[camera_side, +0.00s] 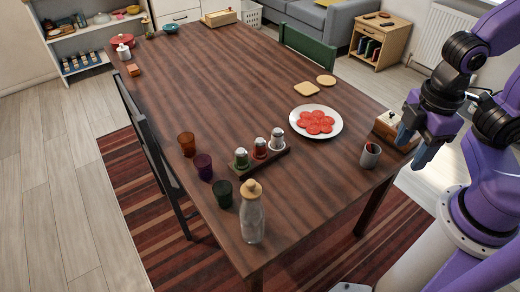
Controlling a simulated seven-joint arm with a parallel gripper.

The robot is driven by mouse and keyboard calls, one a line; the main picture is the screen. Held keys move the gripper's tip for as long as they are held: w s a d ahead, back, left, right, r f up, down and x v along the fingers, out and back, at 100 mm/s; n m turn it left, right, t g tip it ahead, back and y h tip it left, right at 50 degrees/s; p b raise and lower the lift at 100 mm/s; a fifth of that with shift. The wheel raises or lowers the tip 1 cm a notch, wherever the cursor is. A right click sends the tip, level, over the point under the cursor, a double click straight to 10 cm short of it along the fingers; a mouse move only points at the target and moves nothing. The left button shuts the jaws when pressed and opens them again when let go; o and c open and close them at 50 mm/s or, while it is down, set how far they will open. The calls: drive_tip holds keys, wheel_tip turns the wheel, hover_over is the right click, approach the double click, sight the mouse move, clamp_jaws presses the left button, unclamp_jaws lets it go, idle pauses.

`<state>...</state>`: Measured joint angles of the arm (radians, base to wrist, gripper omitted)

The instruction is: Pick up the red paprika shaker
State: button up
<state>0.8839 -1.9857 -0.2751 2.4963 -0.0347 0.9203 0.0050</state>
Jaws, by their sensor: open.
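Three shakers with metal tops stand in a row on a dark wooden rack (270,164) near the front of the table. The middle one has red contents and looks like the paprika shaker (260,150). A green-filled shaker (241,159) stands to its left and a pale shaker (278,139) to its right. My gripper (414,150) is open and empty at the right edge of the table, well apart from the rack. Its fingers point down and leftward.
A plate of red slices (317,122) lies behind the rack. A glass bottle with a wooden stopper (251,215) stands in front. Several coloured cups (187,144) stand left. A grey cup (370,155) and wooden box (394,132) are near my gripper. The table middle (220,80) is clear.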

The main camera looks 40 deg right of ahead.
drive_tip(key=w+a+f+n+t+h, duration=0.1)
drive_tip(key=w+f+n+t+h, duration=0.25)
drive_tip(key=w, duration=0.45)
drive_tip(key=w+f+n+t+h, duration=0.3)
drive_tip(key=w+n+h, duration=0.15)
drive_tip(key=w, duration=0.25)
drive_tip(key=n+t+y, duration=0.6)
drive_tip(key=n, duration=0.7)
approach(263, 151)
drive_tip(key=x, duration=0.6)
drive_tip(key=shift+w+a+r, duration=0.15)
drive_tip(key=shift+w, duration=0.15)
drive_tip(key=x, duration=0.4)
drive_tip(key=shift+d+f, duration=0.2)
drive_tip(key=shift+w+f+t, duration=0.2)
drive_tip(key=shift+w+t, duration=0.05)
drive_tip(key=shift+w, duration=0.3)
drive_tip(key=shift+c, duration=0.3)
